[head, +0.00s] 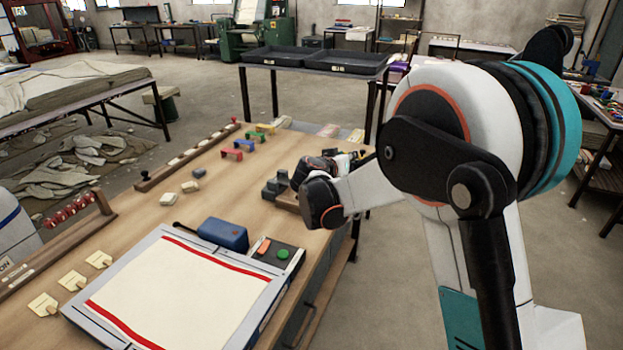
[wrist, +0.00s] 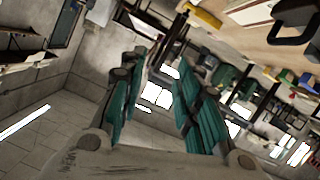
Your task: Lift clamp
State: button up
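Several small coloured clamp-like pieces stand on the wooden table in the head view: a red one (head: 231,153), a blue one (head: 245,143), a green one (head: 255,135) and a yellow one (head: 266,128). I cannot tell which is the task's clamp. Small coloured pieces also show at the right of the wrist view (wrist: 287,77). My gripper (wrist: 157,68) has its teal fingers spread, with nothing between them. In the head view it is over the table's right side, right of the coloured pieces, and mostly hidden by my wrist.
A board with cream cloth and red bands (head: 185,290) lies at the front, beside a blue box (head: 222,234) and a panel with red and green buttons (head: 273,250). Grey blocks (head: 276,186) stand near my wrist. The table's middle has bare wood.

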jog(key=w+a+f+t+b, duration=0.2)
jog(key=w+a+f+t, duration=0.15)
jog(key=a+f, duration=1)
jog(key=b+x, duration=0.1)
jog(key=x, duration=0.1)
jog(key=b+x, duration=0.1)
jog(key=x, duration=0.2)
jog(key=shift+w+a, duration=0.1)
jog(key=shift+w, duration=0.25)
jog(key=shift+w+b, duration=0.4)
jog(key=shift+w, duration=0.3)
grip_shut()
